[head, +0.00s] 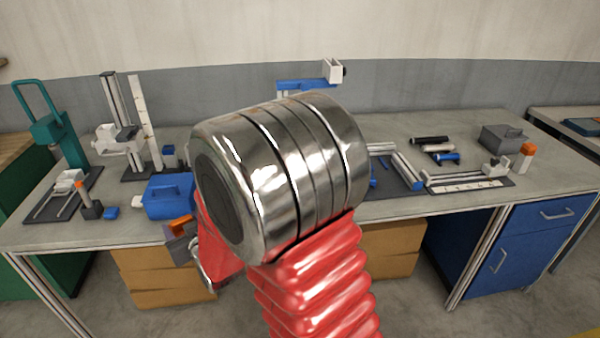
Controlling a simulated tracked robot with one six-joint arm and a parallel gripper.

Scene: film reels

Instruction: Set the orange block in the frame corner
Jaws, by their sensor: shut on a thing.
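The orange block (181,221) shows at the front edge of the bench, left of my arm's large metal joint. My gripper (178,231) is shut on it, with grey finger parts around it; the rest of the gripper is largely hidden behind my arm. A blue and silver frame (408,172) lies on the bench right of the joint. Its left part is hidden behind my arm, and I cannot tell for sure which corner the task means.
A blue toolbox (168,196) stands close behind the block. A teal press (58,135) and a white upright stand (112,140) are at the left. A silver rail (465,180), black and blue cylinders (432,141) and a grey box (502,137) are at the right.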

